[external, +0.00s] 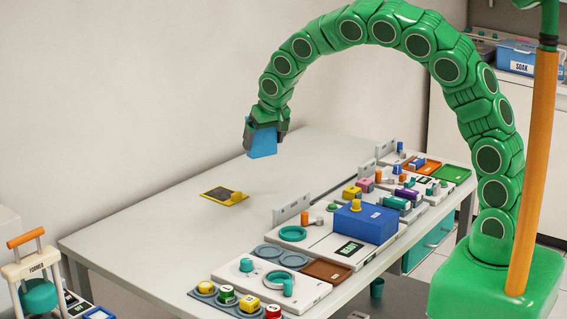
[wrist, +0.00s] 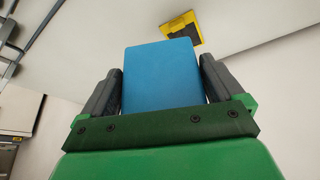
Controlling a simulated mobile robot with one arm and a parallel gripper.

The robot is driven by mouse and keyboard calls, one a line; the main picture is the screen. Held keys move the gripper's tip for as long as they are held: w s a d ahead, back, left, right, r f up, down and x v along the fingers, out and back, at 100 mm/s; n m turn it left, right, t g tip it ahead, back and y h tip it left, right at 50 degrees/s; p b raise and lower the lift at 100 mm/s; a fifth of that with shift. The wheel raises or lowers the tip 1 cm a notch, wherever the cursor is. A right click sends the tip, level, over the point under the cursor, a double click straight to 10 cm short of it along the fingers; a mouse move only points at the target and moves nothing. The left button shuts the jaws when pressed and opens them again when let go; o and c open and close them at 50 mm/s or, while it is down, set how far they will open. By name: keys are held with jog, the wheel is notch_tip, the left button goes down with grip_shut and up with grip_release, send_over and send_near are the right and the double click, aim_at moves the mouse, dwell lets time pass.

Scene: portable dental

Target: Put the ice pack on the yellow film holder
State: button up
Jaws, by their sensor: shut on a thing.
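The ice pack (external: 263,144) is a flat blue block. My gripper (external: 266,124) is shut on it and holds it in the air above the table, behind and to the right of the yellow film holder in the external view. In the wrist view the ice pack (wrist: 162,75) sits between the two dark fingers of my gripper (wrist: 162,88). The yellow film holder (external: 238,197) lies flat on the table, with a dark panel and a small raised yellow part. It also shows in the wrist view (wrist: 168,28), beyond the top edge of the ice pack, apart from it.
The pale table (external: 150,222) is clear around the film holder. A blue box (external: 372,224) with a yellow knob stands to the right among trays and small coloured parts. Several round capped jars (external: 226,294) line the front edge. A low grey upright (external: 291,208) stands between.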

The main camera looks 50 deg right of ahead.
notch_tip(320, 180, down, 2)
jog(key=shift+f, duration=0.25)
jog(key=w+f, duration=0.4)
jog(key=w, duration=0.5)
send_over(226, 197)
jog(key=shift+d+f, duration=0.1)
jog(key=shift+f, duration=4.4)
jog(key=o, duration=1)
jog(key=shift+o, duration=0.2)
